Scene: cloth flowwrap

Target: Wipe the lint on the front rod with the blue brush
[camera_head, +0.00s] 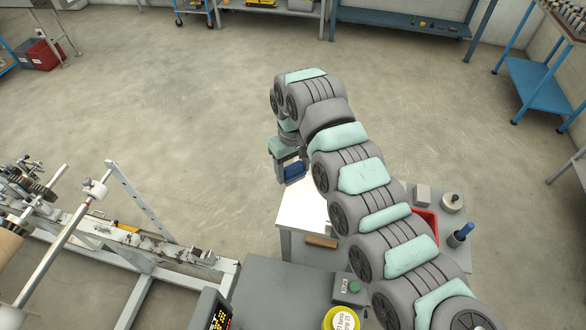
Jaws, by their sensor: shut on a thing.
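The arm hides part of the grip. A pale rod (62,243) with a white collar near its upper end runs diagonally at the left, on the machine frame. It looks like the front rod, and the gripper and brush are well to its right, apart from it. Lint on the rod is too small to make out.
The white-topped table (300,207) has a brown block (321,242) at its front. A red bin (427,222) and a blue-handled item (462,234) stand to the right. Open floor lies behind.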

